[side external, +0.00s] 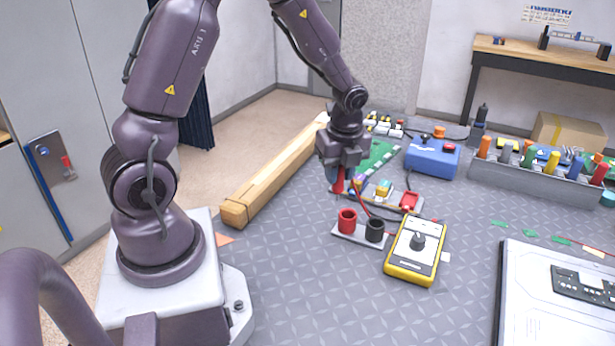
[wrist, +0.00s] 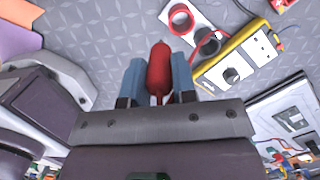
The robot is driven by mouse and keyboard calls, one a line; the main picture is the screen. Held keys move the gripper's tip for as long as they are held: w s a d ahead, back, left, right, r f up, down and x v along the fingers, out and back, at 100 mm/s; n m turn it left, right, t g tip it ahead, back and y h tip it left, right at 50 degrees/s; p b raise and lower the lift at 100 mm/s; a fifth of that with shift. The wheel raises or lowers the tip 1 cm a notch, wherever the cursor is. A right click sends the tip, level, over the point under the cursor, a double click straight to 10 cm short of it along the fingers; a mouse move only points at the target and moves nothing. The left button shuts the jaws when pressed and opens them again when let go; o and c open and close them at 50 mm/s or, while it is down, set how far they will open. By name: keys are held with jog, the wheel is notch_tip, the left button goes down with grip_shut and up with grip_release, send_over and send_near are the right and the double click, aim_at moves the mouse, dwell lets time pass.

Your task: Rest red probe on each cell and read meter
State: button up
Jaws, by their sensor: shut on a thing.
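My gripper (side external: 341,172) is shut on the red probe (wrist: 159,70), which hangs upright between its fingers in the side view. The probe's tip end lies low near the cell area; whether it touches anything is not clear. A yellow meter (side external: 415,250) with a black dial lies on the mat; it also shows in the wrist view (wrist: 237,62). A holder with a red cup (side external: 347,220) and a black cup (side external: 375,230) stands left of the meter. Several coloured cells, among them a yellow one (side external: 383,188), sit just behind the probe, partly hidden.
A wooden beam (side external: 275,172) lies left of the work. A blue box (side external: 432,157) stands behind the cells, and a grey rack of coloured tools (side external: 530,185) at the back right. A white panel (side external: 560,300) lies front right. The front middle of the mat is clear.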

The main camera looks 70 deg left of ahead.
jog(key=w+a, duration=0.4)
jog(key=w, duration=0.4)
jog(key=w+a+r, duration=0.1)
jog(key=w+a, duration=0.3)
jog(key=w, duration=0.4)
jog(key=shift+m, duration=0.3)
jog(key=shift+f, duration=2.75)
jog(key=shift+f, duration=0.75)
notch_tip(320, 180, up, 6)
dwell(1.4)
